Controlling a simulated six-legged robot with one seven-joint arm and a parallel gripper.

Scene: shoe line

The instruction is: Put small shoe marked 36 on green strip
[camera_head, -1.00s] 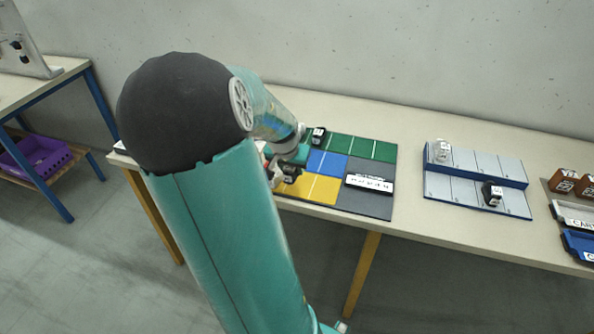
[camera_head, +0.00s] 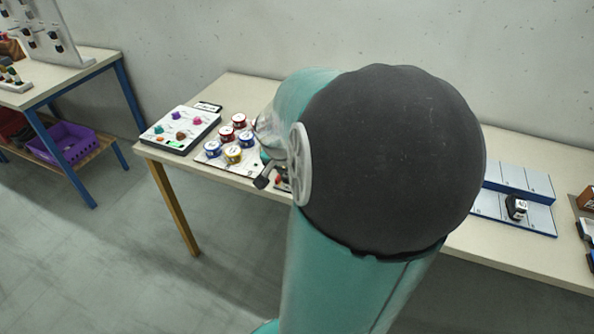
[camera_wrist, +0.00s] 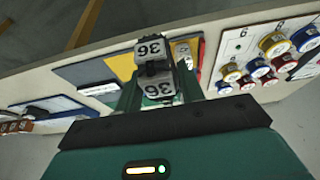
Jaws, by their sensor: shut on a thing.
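A small dark shoe with white labels reading 36 (camera_wrist: 151,48) is held in front of the wrist camera. A second 36 label shows just below the first in that view. My gripper (camera_wrist: 152,72) is shut on this shoe, which is clear of the coloured board. In the head view my gripper (camera_head: 270,172) is small and partly hidden by my arm, near the table's front edge. The green strip is hidden behind my arm in the head view. In the wrist view the board's yellow part (camera_wrist: 121,66) shows behind the held shoe; I cannot make out the green strip there.
Several coloured tins (camera_head: 233,154) stand on a board left of my gripper, beside a white panel with coloured knobs (camera_head: 180,129). A blue-edged grey rack (camera_head: 540,218) with a dark shoe (camera_head: 515,207) stands at right. Bare table (camera_head: 490,246) lies in front of it.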

